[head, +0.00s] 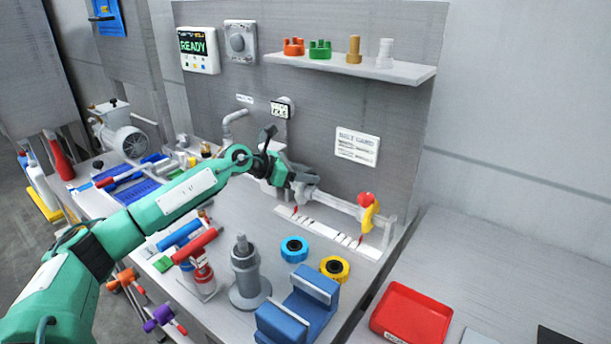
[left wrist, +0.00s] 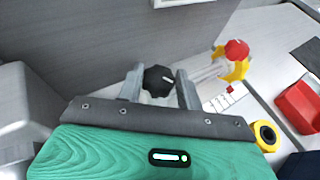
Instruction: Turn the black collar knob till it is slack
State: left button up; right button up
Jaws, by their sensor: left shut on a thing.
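The black collar knob (left wrist: 158,80) shows in the left wrist view, with a lobed edge and a pale mark on its face. It sits between the two grey fingers of my left gripper (left wrist: 160,88), which is shut on it. In the head view my left gripper (head: 300,184) reaches in from the left to the near end of a grey horizontal shaft (head: 335,201) on the bench. There the gripper hides the knob. My right gripper is in neither view.
A red knob and yellow lever (head: 368,213) stand at the shaft's far end. A white marked strip (head: 325,232) lies below. Blue (head: 294,249) and yellow rings (head: 334,268), a grey post (head: 246,270), a blue block (head: 297,315) and a red tray (head: 411,318) stand nearby.

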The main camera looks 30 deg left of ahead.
pick_arm(q)
jog(key=o, duration=1)
jog(key=shift+s+a, duration=0.2)
jog(key=shift+r+b+v, duration=0.1)
jog(key=shift+b+v, duration=0.7)
jog(key=shift+v, duration=2.5)
jog(key=shift+r+b+v, duration=0.15)
jog(key=shift+b+v, duration=0.6)
jog(key=shift+v, duration=2.55)
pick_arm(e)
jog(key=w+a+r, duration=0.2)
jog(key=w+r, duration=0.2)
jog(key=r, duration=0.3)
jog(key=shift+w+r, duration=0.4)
